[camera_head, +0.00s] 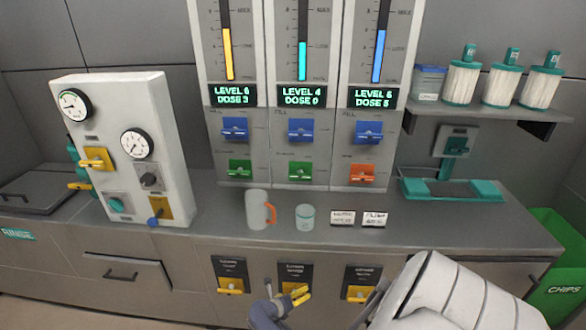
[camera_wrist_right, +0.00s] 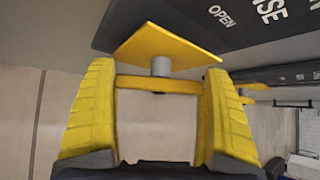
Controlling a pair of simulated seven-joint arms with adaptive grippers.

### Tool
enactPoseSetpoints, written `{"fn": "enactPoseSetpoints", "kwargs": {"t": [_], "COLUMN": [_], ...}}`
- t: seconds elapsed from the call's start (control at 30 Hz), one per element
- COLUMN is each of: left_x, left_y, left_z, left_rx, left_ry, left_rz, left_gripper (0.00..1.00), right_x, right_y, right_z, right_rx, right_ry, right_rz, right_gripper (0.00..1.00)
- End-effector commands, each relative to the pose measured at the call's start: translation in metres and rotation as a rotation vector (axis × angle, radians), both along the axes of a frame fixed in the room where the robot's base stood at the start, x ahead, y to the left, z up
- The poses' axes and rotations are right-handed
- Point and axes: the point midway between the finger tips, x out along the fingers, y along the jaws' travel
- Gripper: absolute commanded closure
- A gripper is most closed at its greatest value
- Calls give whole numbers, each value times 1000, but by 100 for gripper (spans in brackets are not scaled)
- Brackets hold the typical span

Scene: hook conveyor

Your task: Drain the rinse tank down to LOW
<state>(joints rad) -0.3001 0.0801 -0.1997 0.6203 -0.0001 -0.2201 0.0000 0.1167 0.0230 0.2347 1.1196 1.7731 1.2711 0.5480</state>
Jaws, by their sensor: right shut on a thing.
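Three tall level columns stand on the counter. The middle column (camera_head: 302,45) has a cyan bar and reads LEVEL 4, DOSE 0. The left column reads LEVEL 6, DOSE 3; the right one reads LEVEL 6, DOSE 5. Yellow valve handles on dark plates line the counter front below. My right gripper (camera_head: 296,296) is at the middle valve plate (camera_head: 295,272). In the right wrist view, its yellow fingers (camera_wrist_right: 158,85) are shut around the yellow handle (camera_wrist_right: 165,52) with a grey stem. My left gripper is out of view.
A mug (camera_head: 256,209) with an orange handle and a small clear cup (camera_head: 305,218) stand on the counter. A gauge box (camera_head: 130,150) stands at left; a shelf (camera_head: 480,112) with white cartridges is at right. A green bin (camera_head: 560,275) sits lower right.

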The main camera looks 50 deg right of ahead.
Motion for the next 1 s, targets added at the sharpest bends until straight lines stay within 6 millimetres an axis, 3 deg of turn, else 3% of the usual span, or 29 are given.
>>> {"fn": "enactPoseSetpoints", "kwargs": {"t": [0.03, 0.07, 0.17, 0.57, 1.0], "left_x": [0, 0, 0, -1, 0], "left_y": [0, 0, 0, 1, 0], "left_z": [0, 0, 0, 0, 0], "left_rx": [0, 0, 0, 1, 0], "left_ry": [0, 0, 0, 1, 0], "left_rz": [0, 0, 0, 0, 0], "left_gripper": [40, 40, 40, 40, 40], "right_x": [0, 0, 0, -1, -9], "right_y": [0, 0, -1, 8, 65], "right_z": [0, 0, 0, 5, 47], "right_rx": [0, 0, 0, 1, 3], "right_ry": [0, 0, 0, -2, -3], "right_rz": [0, 0, 0, 1, -1], "right_gripper": [45, 11, 0, 0, 0]}}
